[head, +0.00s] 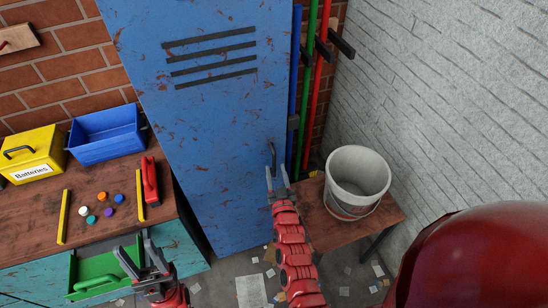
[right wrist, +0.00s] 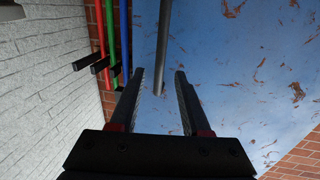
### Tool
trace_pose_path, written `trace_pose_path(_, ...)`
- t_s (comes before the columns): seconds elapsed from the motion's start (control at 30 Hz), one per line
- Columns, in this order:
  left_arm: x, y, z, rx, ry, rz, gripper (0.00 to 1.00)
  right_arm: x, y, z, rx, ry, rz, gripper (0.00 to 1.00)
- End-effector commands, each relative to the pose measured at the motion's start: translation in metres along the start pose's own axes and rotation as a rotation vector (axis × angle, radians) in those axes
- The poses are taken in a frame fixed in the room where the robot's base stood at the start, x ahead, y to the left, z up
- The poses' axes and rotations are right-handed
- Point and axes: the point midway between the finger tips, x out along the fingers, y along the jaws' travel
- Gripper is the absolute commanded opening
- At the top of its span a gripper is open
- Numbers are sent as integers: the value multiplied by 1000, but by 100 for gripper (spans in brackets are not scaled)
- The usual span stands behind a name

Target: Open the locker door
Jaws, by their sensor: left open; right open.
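The tall blue locker door (head: 212,110) is scuffed with rust and has dark vent slots near the top; it looks shut. Its dark vertical handle (head: 273,156) is at the door's right edge. My right gripper (head: 277,178) is open just below and in front of the handle, fingers pointing up at it. In the right wrist view, the handle (right wrist: 163,45) lines up between the open fingertips (right wrist: 160,72); I cannot tell whether they touch it. My left gripper (head: 136,250) is open and empty, low at the left by the workbench.
The workbench (head: 105,222) at left bears a yellow batteries box (head: 33,158), a blue bin (head: 106,134) and several coloured discs. A white bucket (head: 357,182) stands on a small wooden table (head: 318,222) right of the locker. Blue, green and red poles (head: 318,90) stand behind.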

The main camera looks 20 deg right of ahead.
Motion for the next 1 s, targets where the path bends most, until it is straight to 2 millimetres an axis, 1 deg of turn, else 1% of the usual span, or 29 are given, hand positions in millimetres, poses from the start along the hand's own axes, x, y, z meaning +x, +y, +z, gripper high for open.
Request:
trace_pose_path(0.03, 6, 0, -1, 0, 0, 0, 50, 10, 1, -5, 0, 5, 1, 47)
trace_pose_path(0.1, 9, 0, -2, 0, 0, 0, 50, 21, 1, -4, -1, 2, 1, 47)
trace_pose_path(0.2, 12, -1, -2, 0, 0, 0, 50, 33, 0, -3, 0, 2, 0, 47)
trace_pose_path(0.3, 13, -1, -2, 0, 0, 0, 50, 40, 0, -1, 0, -1, 0, 47)
trace_pose_path(0.47, 14, -1, -2, 0, 0, 0, 50, 46, 1, -2, 0, 4, 1, 47)
trace_pose_path(0.7, 14, -1, -2, 0, 0, 0, 50, 47, 0, -1, 0, 3, 1, 47)
trace_pose_path(0.73, 14, -1, -2, 0, 0, 0, 50, 47, 0, -1, 0, 3, 1, 45)
trace_pose_path(0.87, 14, -1, -2, 0, 0, 0, 50, 46, 0, -1, 0, 3, 1, 22)
trace_pose_path(0.9, 14, -1, -2, 0, 0, 0, 50, 46, 0, -1, 0, 3, 1, 15)
trace_pose_path(1.0, 14, -1, -2, 0, 0, 0, 50, 46, 0, -1, 0, 3, 1, 0)
